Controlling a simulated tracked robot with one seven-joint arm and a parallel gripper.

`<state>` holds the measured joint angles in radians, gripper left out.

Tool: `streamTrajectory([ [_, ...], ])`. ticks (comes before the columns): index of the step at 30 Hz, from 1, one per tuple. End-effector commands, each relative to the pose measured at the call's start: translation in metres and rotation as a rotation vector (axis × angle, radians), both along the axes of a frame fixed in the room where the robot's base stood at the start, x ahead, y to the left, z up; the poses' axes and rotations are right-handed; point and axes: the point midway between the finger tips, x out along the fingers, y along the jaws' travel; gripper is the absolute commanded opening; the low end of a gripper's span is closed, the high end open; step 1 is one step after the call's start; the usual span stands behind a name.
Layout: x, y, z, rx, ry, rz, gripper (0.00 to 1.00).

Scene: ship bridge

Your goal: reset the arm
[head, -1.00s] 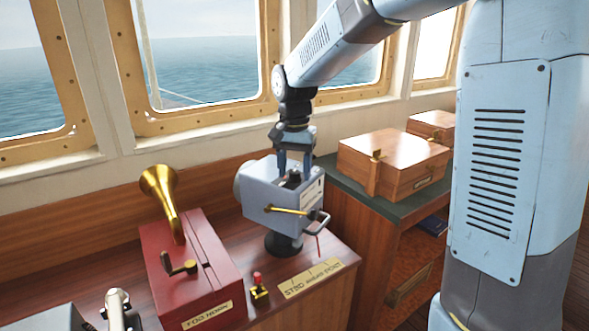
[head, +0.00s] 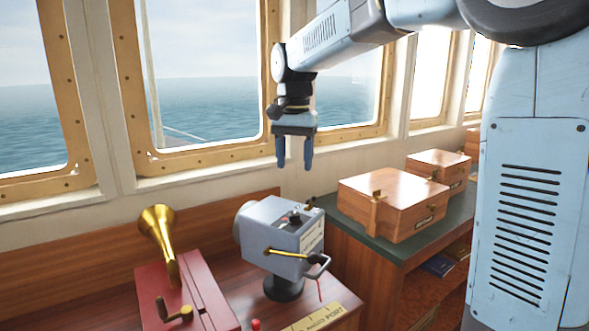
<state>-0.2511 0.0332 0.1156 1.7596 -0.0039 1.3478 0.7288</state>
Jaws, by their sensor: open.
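My gripper (head: 295,158) hangs from my raised arm in the head view, fingers pointing down. Its fingers are apart with nothing between them. It is above the grey-blue box-shaped device (head: 272,232), with a clear gap between the fingertips and the device's top. The device stands on a dark round base on the wooden console and has a brass lever and a bent grey handle on its front.
A red fog horn box (head: 180,295) with a brass horn (head: 158,232) stands at the left. Wooden boxes (head: 395,203) rest on the green-topped cabinet (head: 440,228) at the right. Windows (head: 205,70) line the wall behind. The air around my gripper is clear.

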Motion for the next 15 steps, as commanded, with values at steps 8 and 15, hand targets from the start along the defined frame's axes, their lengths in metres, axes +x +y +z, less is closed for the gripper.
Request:
streamTrajectory([
  [8, 0.0, 0.0, 0.001, 0.0, 0.0, 0.0, 0.57],
  [15, -0.017, -0.019, 0.006, 0.006, -0.036, 0.023, 0.57],
])
